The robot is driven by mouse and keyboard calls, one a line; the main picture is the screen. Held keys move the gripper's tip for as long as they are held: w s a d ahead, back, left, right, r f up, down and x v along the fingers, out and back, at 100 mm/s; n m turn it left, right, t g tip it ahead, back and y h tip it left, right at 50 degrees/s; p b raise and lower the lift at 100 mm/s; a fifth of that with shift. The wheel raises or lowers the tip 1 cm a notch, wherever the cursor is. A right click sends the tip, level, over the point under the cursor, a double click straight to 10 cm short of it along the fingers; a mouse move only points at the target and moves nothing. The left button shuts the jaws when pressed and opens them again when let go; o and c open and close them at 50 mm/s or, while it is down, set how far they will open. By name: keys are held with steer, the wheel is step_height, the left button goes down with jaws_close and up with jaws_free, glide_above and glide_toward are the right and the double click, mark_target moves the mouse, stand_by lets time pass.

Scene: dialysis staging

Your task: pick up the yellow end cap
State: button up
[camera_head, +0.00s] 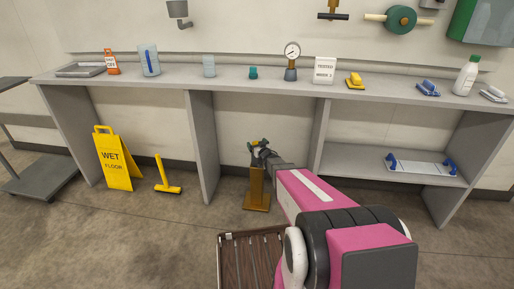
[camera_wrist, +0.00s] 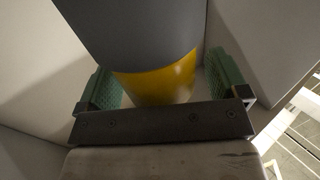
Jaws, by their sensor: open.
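In the wrist view a yellow band or cap (camera_wrist: 158,84) sits at the lower end of a thick dark grey cylinder (camera_wrist: 130,35). It lies between the two green finger pads of my gripper (camera_wrist: 165,78), which is open around it. I cannot tell whether either pad touches it. In the head view my gripper (camera_head: 259,147) is low in front of the counter, just above a brown-gold post (camera_head: 257,188) on a flat foot. A small yellow patch shows at the gripper there, but it is too small to make out. The far end of the cylinder is out of view.
A long grey counter (camera_head: 228,87) bears a gauge (camera_head: 291,56), a yellow item (camera_head: 355,81), bottles and cups. Its upright panels (camera_head: 201,145) flank my arm. A yellow wet-floor sign (camera_head: 117,160) and a yellow T-shaped piece (camera_head: 166,178) stand on the floor at left.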

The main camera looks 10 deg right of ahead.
steer(key=c, duration=1)
steer(key=shift+o, duration=0.2)
